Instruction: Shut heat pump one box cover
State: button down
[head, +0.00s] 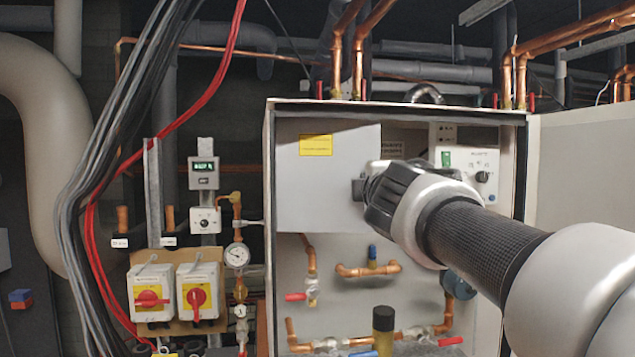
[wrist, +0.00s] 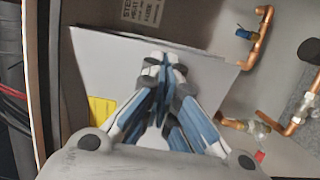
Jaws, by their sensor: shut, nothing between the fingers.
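The box cover appears to be the flat grey panel (head: 325,200) with a yellow label (head: 315,145), in the upper left of the open heat pump cabinet (head: 268,230). The panel also shows in the wrist view (wrist: 100,65), behind the fingers. My gripper (head: 358,190) is at the panel's right part in the head view. In the wrist view its fingers (wrist: 163,65) are shut together with nothing between them, close over the panel. I cannot tell whether they touch it. My arm hides part of the control unit (head: 475,165) to the right.
A large pale door (head: 580,170) stands open at the cabinet's right. Copper pipes and valves (head: 370,268) lie below the panel. Red-handled switches (head: 150,298), a gauge (head: 237,255) and hanging cables (head: 95,150) are to the left, outside the cabinet.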

jog(key=shift+w+d, duration=0.25)
jog(key=shift+w, duration=0.6)
jog(key=shift+w+d, duration=0.25)
jog(key=shift+w, duration=0.6)
